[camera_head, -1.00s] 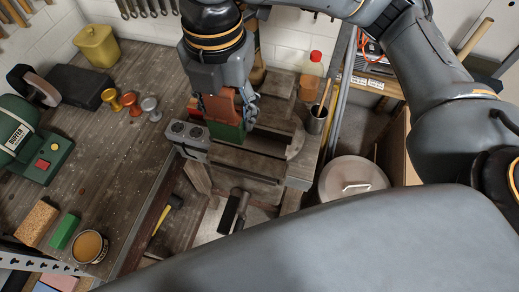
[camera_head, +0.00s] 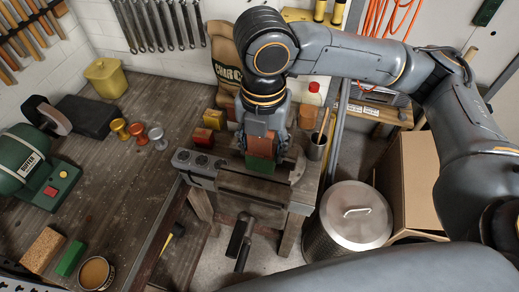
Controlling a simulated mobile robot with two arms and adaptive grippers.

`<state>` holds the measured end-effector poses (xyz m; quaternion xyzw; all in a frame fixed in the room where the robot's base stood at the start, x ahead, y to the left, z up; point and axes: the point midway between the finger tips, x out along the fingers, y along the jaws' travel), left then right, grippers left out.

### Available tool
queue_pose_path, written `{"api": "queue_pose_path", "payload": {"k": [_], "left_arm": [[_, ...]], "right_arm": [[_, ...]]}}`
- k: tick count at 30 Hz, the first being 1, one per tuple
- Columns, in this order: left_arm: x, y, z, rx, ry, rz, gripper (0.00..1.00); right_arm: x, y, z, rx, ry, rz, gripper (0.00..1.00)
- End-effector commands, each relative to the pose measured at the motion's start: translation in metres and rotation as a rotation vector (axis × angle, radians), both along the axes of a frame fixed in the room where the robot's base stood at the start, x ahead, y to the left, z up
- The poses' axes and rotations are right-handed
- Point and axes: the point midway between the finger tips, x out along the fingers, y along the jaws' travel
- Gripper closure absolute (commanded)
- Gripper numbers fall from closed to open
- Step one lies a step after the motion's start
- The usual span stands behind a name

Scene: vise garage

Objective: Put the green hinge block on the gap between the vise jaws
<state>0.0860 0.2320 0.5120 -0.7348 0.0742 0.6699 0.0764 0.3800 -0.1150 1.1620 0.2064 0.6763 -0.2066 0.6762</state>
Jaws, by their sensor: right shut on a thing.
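The vise (camera_head: 240,183) is a wooden clamping bench with two long jaws and a grey metal end with dials at its left. My right gripper (camera_head: 261,148) points down over the middle of the vise, shut on the green hinge block (camera_head: 260,164). The block shows a red-brown upper part and a green lower part, and looks upright. It is at the gap between the jaws; I cannot tell whether it touches them. The gripper and block hide part of the gap. My left gripper is not in view.
Coloured blocks (camera_head: 213,119), a metal cup (camera_head: 317,147) and a red-capped bottle (camera_head: 312,94) stand close around the vise. A lidded metal bin (camera_head: 350,216) and a cardboard box (camera_head: 405,180) are at the right. Another green block (camera_head: 70,258) lies on the left workbench (camera_head: 125,185).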

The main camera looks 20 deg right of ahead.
Motion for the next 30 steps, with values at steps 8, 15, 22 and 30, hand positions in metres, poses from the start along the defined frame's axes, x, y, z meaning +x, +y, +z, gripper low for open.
{"api": "queue_pose_path", "payload": {"k": [8, 15, 22, 30], "left_arm": [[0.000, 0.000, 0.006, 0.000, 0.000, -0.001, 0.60], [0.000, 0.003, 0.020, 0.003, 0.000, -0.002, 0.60], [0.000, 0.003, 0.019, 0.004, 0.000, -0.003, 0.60], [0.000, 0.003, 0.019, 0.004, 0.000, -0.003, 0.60]], "right_arm": [[0.019, -0.001, -0.022, 0.001, 0.001, -0.002, 0.87], [0.023, -0.002, -0.052, -0.002, 0.001, 0.000, 0.87], [0.024, -0.002, -0.059, 0.001, -0.003, 0.001, 0.87], [0.024, -0.001, -0.062, 0.000, -0.002, 0.001, 0.40]]}}
